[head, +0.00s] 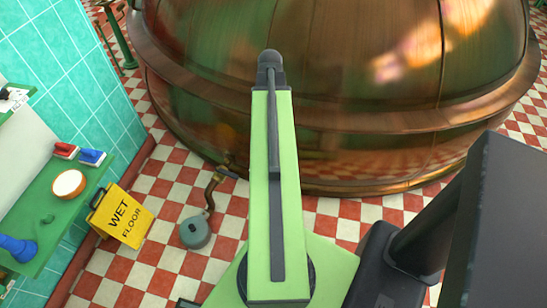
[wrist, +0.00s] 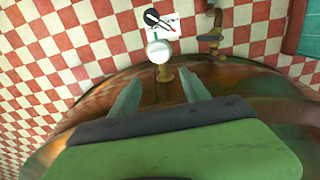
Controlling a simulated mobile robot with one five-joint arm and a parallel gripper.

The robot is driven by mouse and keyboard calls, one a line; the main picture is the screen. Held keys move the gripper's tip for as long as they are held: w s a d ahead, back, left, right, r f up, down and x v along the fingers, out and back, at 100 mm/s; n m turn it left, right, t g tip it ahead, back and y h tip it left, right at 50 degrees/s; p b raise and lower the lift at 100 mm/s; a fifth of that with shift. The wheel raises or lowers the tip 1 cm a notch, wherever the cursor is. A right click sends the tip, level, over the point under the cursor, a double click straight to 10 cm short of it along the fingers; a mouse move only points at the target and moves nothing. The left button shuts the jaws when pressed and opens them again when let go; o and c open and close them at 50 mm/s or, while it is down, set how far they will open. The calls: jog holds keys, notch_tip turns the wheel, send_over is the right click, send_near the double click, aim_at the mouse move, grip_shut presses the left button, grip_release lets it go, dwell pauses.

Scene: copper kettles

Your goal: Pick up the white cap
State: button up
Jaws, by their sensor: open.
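A round white thing (wrist: 158,51), which looks like the white cap, shows in the wrist view above a brass fitting (wrist: 166,74). I cannot tell whether the two touch. My gripper (wrist: 162,80) is open, its two pale fingers apart with nothing held between them. The white thing lies beyond the fingertips, roughly in line with the gap. In the head view my green arm reaches toward the copper kettle (head: 330,60). The fingers and that white thing are not visible there.
A green shelf (head: 40,205) at the left holds a round white-topped item (head: 69,184), red and blue brushes and a blue object. A yellow wet floor sign (head: 122,216) and a grey-green round fitting (head: 195,232) stand nearby.

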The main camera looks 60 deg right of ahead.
jog(key=shift+f, duration=0.25)
